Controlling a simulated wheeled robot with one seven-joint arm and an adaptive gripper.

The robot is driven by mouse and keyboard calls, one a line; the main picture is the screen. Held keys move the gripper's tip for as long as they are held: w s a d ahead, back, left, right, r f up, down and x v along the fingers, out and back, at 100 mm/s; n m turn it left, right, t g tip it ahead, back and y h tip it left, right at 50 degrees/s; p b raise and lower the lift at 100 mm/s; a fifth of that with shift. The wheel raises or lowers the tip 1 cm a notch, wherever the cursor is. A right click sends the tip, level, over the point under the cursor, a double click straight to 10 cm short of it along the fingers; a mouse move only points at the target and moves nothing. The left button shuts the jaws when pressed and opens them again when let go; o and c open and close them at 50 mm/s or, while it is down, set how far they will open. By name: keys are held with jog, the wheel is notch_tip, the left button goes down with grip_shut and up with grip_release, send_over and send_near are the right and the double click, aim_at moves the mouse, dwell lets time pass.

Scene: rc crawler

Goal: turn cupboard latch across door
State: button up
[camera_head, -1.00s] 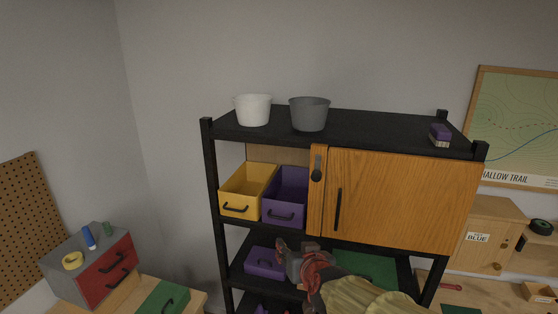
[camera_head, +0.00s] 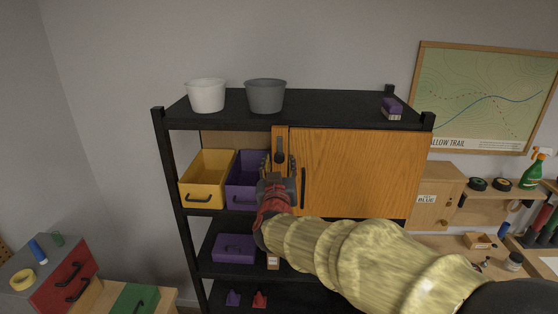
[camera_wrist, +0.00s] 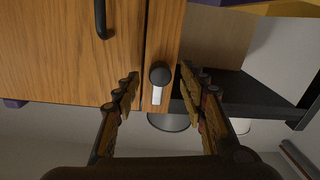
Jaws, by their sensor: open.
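The cupboard door (camera_head: 360,170) is a shut wooden panel with a dark vertical handle (camera_head: 303,188) near its left edge. The latch (camera_head: 280,157) is on the narrow wooden post left of the door. The wrist view, which is upside down, shows its dark round pivot (camera_wrist: 160,73) and pale bar (camera_wrist: 157,95). The bar lies along the post, upright, not across the door. My gripper (camera_wrist: 162,85) is open, with one finger on each side of the latch in that view. I cannot tell whether either finger touches it. In the head view my gripper partly hides the post below the latch.
A yellow bin (camera_head: 205,180) and a purple bin (camera_head: 243,180) stand left of the post, the purple one close to my gripper. A white bucket (camera_head: 207,95), a grey bucket (camera_head: 266,95) and a small purple block (camera_head: 392,108) are on the shelf top (camera_head: 330,110).

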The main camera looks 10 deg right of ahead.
jog(key=shift+x, duration=0.9)
jog(key=shift+c, duration=1.4)
jog(key=c, duration=0.7)
grip_shut()
